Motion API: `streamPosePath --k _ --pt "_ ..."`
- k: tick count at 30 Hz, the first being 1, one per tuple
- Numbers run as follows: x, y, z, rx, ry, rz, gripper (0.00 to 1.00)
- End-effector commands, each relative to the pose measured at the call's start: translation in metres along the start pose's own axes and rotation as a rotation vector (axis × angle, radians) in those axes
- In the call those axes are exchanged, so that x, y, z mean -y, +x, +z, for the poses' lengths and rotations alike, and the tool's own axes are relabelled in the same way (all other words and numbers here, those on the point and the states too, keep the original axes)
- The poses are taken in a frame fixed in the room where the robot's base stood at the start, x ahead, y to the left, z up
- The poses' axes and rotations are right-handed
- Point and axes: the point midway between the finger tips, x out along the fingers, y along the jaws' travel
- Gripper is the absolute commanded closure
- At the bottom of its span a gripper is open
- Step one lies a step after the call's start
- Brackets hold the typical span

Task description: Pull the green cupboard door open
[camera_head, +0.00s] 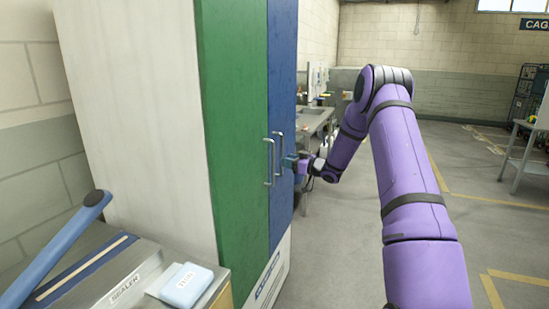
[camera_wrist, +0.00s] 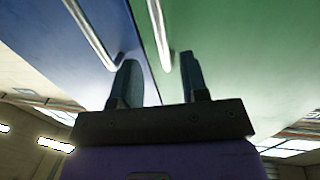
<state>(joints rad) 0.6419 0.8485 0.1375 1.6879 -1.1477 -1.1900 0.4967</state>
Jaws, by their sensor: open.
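The tall cupboard has a green door (camera_head: 236,120) on the left and a blue door (camera_head: 283,110) on the right, both shut. The green door's upright metal handle (camera_head: 268,163) is beside the blue door's handle (camera_head: 280,154) at the seam. My gripper (camera_head: 290,162) is close to the handles, at the blue door's side. In the wrist view my gripper (camera_wrist: 160,58) is open, and the end of the green door's handle (camera_wrist: 161,38) appears between the fingers. The blue door's handle (camera_wrist: 92,35) lies outside them, to the left. I cannot tell whether a finger touches the handle.
A sealer (camera_head: 110,265) with a blue lever and a pale blue box (camera_head: 186,284) sit on a bench at the front left, close to the cupboard. A grey table (camera_head: 318,120) stands behind the cupboard. The floor (camera_head: 335,245) before the doors is clear.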

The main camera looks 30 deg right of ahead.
Motion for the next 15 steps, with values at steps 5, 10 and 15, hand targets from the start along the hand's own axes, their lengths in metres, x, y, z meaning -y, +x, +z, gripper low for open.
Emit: streamPosePath --k 5,10,15 --pt "0.001 0.034 0.0 0.0 0.0 -0.002 0.59" --pt "0.0 0.059 0.0 0.0 -0.001 0.0 0.59" --pt "0.0 0.074 0.0 0.001 0.0 0.0 0.59"
